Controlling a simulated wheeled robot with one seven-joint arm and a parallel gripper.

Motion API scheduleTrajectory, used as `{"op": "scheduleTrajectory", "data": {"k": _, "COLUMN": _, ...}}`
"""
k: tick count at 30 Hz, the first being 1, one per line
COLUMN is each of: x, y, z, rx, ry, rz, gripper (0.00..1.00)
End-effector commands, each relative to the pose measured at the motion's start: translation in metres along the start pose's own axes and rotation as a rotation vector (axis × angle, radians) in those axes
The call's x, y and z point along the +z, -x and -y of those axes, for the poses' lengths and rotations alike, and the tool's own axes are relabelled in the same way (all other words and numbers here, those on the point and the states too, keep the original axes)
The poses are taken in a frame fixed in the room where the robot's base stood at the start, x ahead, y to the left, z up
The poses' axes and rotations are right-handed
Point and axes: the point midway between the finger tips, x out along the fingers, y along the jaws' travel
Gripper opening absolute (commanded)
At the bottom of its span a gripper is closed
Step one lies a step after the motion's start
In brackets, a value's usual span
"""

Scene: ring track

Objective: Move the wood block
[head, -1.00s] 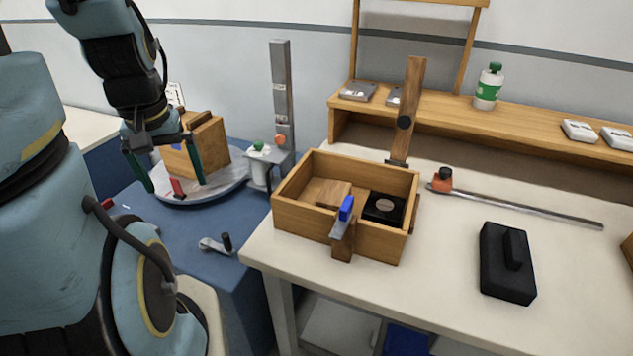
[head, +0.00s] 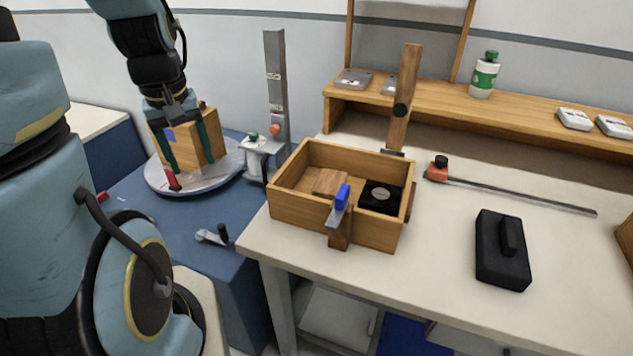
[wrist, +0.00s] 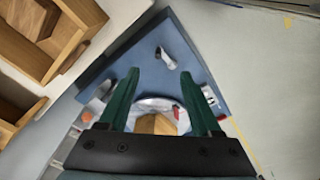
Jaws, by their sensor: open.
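The wood block (head: 188,148) stands on the round grey turntable (head: 222,178) at the left. It is a light-brown block with a blue mark on its left side; part of it is hidden by my gripper. My gripper (head: 191,165) is open, with its two green fingers pointing down in front of the block in the head view. I cannot tell whether they touch it. In the wrist view the block (wrist: 157,125) shows between the fingers of my gripper (wrist: 160,76), close to the palm, and nothing is gripped.
A grey post (head: 275,90) and a small white fixture (head: 259,150) stand right of the turntable. A crank handle (head: 212,236) lies in front. An open wooden box (head: 290,212) with a flat wooden piece sits on the white table (head: 420,270), beside a black block (head: 502,255).

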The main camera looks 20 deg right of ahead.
Motion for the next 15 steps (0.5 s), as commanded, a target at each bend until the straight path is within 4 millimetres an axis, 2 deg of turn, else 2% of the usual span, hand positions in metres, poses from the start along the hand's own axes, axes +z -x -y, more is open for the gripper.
{"op": "scheduleTrajectory", "data": {"k": 1, "x": -0.006, "y": -0.006, "z": -0.020, "rx": 0.002, "ry": 0.046, "rz": 0.015, "gripper": 0.58}}
{"op": "scheduleTrajectory", "data": {"k": 7, "x": -0.019, "y": -0.022, "z": -0.097, "rx": -0.010, "ry": 0.305, "rz": 0.062, "gripper": 0.36}}
{"op": "scheduleTrajectory", "data": {"k": 12, "x": -0.015, "y": -0.034, "z": -0.164, "rx": -0.040, "ry": 0.511, "rz": 0.083, "gripper": 0.17}}
{"op": "scheduleTrajectory", "data": {"k": 15, "x": -0.009, "y": -0.040, "z": -0.198, "rx": -0.059, "ry": 0.610, "rz": 0.086, "gripper": 0.06}}
